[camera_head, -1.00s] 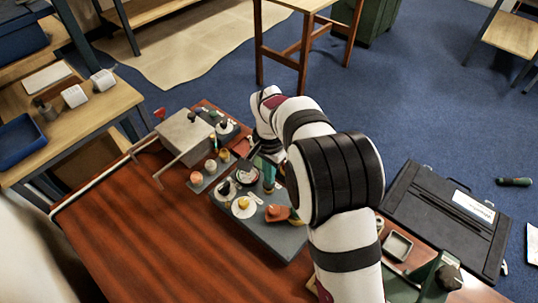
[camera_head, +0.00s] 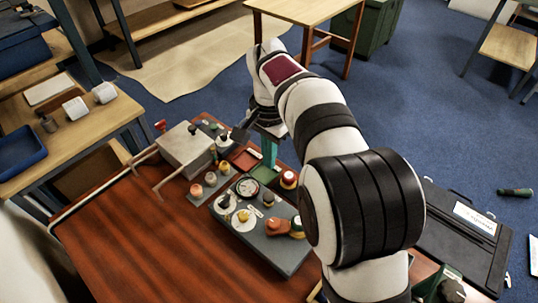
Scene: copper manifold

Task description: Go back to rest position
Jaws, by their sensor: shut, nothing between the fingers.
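My gripper (camera_head: 238,134) is at the end of my white and black arm, which reaches from the lower right toward the far part of the red-brown table (camera_head: 130,235). Its dark fingers point down and to the left, close together and with nothing seen between them. They show near a grey box (camera_head: 187,147) and a teal upright (camera_head: 270,152). I cannot tell whether they touch anything. My arm hides part of the table's right side.
A grey board (camera_head: 270,247) carries a round gauge, an orange-brown part and several small knobs. A red square (camera_head: 245,160) and a green square (camera_head: 264,175) lie beyond it. A black case (camera_head: 465,245) is at the right. The table's left front is clear.

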